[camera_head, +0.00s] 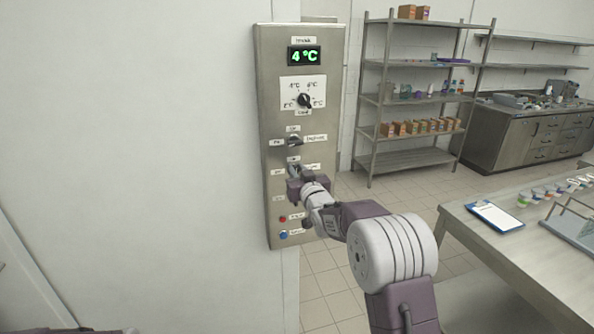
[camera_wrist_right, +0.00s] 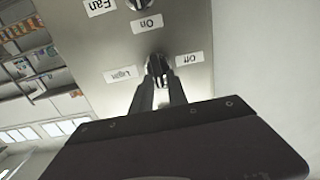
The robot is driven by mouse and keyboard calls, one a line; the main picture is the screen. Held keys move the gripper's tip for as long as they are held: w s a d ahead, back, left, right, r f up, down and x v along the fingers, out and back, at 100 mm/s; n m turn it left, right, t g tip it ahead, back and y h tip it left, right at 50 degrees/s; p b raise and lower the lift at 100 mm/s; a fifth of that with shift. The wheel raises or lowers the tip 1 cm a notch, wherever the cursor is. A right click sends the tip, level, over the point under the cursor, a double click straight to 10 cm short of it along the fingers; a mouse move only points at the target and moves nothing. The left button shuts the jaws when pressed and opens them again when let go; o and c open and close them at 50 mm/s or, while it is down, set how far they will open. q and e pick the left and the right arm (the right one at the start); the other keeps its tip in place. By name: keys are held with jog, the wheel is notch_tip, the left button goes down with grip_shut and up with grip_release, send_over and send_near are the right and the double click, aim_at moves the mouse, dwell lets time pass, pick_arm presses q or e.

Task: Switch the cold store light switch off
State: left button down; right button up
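The steel control panel (camera_head: 270,100) of the cold store is fixed to the wall. The light switch sits at mid-height on it, mostly hidden behind my right gripper (camera_head: 294,172). In the right wrist view the gripper's fingertips (camera_wrist_right: 157,70) are at the switch, between the "Light" label (camera_wrist_right: 121,75) and the "Off" label (camera_wrist_right: 189,58), with the "On" label (camera_wrist_right: 147,24) beyond. The fingers look closed in on the switch's small handle. Which way the handle points is hidden. My left gripper is not in view.
Red (camera_head: 282,218) and blue (camera_head: 283,235) buttons are below. A shelf rack (camera_head: 410,158) and a table (camera_head: 470,225) stand off to the right.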

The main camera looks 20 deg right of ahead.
grip_shut()
jog(key=shift+a+f+n+b, duration=0.3)
jog(key=shift+f+n+b, duration=0.05)
jog(key=shift+n+b, duration=2.6)
jog(key=shift+a+f+n+b, duration=0.3)
jog(key=shift+f+n+b, duration=0.1)
jog(key=shift+n+b, duration=2.6)
jog(key=shift+a+f+n+b, duration=0.3)
jog(key=shift+f+n+b, duration=0.05)
jog(key=shift+n+b, duration=2.6)
jog(key=o, duration=0.5)
grip_release()
jog(key=shift+s, duration=0.1)
jog(key=shift+r, duration=0.15)
